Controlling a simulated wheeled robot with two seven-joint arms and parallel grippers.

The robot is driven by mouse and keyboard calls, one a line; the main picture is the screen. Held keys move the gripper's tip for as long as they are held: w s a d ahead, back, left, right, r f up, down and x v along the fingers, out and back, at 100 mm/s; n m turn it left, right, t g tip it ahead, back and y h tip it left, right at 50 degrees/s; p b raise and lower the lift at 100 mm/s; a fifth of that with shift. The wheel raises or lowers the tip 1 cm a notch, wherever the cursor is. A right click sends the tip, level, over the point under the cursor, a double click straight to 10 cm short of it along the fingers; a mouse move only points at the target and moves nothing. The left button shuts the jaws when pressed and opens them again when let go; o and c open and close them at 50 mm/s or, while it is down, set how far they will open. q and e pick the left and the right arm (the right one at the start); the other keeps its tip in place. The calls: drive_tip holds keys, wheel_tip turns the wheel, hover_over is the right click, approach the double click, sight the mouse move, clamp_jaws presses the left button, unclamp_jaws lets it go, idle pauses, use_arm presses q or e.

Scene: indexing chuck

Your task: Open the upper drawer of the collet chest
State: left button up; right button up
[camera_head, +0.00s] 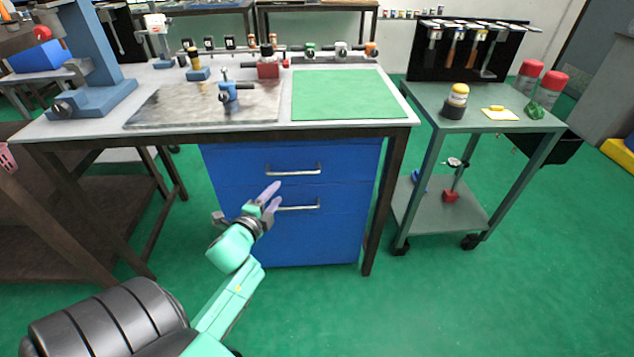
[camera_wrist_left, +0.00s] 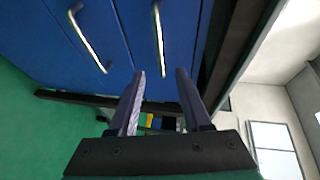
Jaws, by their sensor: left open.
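The blue collet chest (camera_head: 315,240) stands under the workbench, with its drawers shut. The upper drawer (camera_head: 250,160) has a silver bar handle (camera_head: 293,170). A second bar handle (camera_head: 298,206) is on the drawer below. My left gripper (camera_head: 270,197) is open and empty in front of the chest, a little left of the handles. The left wrist view is rolled sideways. There the upper handle (camera_wrist_left: 158,38) lies ahead, in line with the gap between my fingers (camera_wrist_left: 160,75), apart from them. The lower handle (camera_wrist_left: 88,40) is to the left. My right gripper is not in view.
The workbench top (camera_head: 345,128) overhangs the chest, and a dark table leg (camera_head: 379,215) stands at its right. A grey cart (camera_head: 470,115) is further right. The green floor (camera_head: 330,310) in front of the chest is clear apart from my arm.

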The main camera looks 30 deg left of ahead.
use_arm(q)
approach(293, 173)
drive_tip(key=w, duration=0.2)
drive_tip(key=x, duration=0.3)
drive_tip(key=b+x, duration=0.1)
drive_tip(key=x, duration=0.2)
drive_tip(key=b+x, duration=0.1)
drive_tip(key=x, duration=0.1)
drive_tip(key=shift+w+a+f, duration=0.25)
drive_tip(key=shift+a+f, duration=0.15)
drive_tip(key=shift+f, duration=0.05)
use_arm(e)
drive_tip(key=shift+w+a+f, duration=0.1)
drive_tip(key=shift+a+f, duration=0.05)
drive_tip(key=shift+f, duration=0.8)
use_arm(q)
clamp_jaws()
